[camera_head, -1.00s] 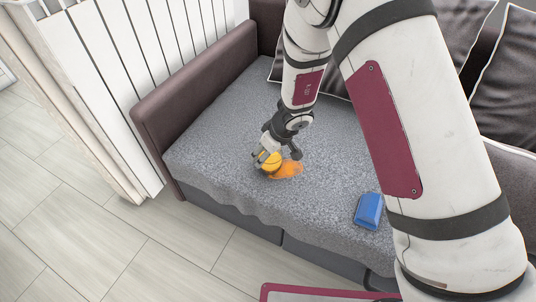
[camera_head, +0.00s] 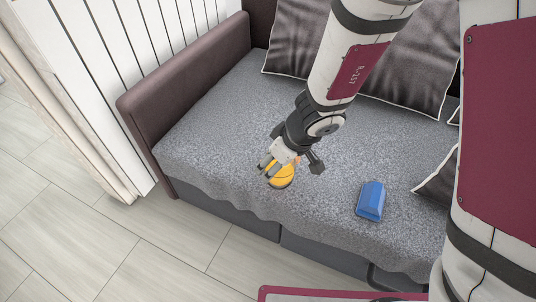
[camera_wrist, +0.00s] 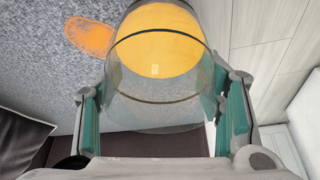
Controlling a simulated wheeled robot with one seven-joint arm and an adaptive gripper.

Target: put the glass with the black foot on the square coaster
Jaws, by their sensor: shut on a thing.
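My gripper (camera_head: 276,163) is shut on a clear glass (camera_head: 281,177) with a yellow-orange filling or base, over the front of the sofa. In the wrist view the clear wall of the glass (camera_wrist: 155,95) sits between the green finger pads of my gripper (camera_wrist: 165,110), and the round yellow part is at the far end. A dark edge shows beyond it; I cannot tell whether this is the foot. I cannot tell how far the glass is above the sofa. I see no square coaster in either view.
An orange flat patch (camera_wrist: 88,37) lies on the grey sofa cover. A blue block-like object (camera_head: 370,200) sits on the sofa (camera_head: 225,125) to the right of my gripper. A brown armrest (camera_head: 185,72) and white radiator (camera_head: 125,55) stand left; dark cushions (camera_head: 410,60) are behind.

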